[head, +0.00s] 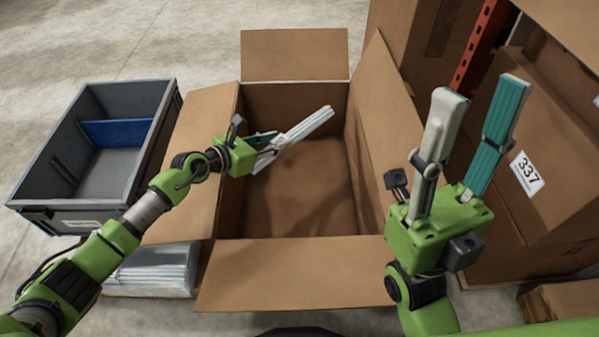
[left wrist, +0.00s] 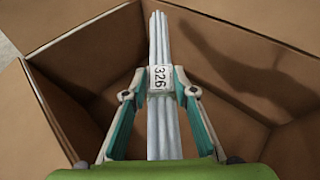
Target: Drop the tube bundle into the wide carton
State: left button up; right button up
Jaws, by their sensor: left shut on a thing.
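In the left wrist view, the gripper's fingers (left wrist: 160,92) lie on both sides of the bundle near the label. My right gripper (head: 478,108) is open and empty, with its fingers pointing up, to the right of the carton.
A grey bin (head: 35,196) with a blue divider (head: 117,132) stands left of the carton. A clear-wrapped pack of pale tubes (head: 155,271) lies at the lower left. A carton labelled 337 (head: 560,150) and an orange post (head: 480,48) stand at the right.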

pick_arm(q)
jog(key=o, duration=1.2)
jog(key=shift+o, duration=0.2)
jog(key=v, duration=1.2)
jog(key=shift+a, duration=0.1)
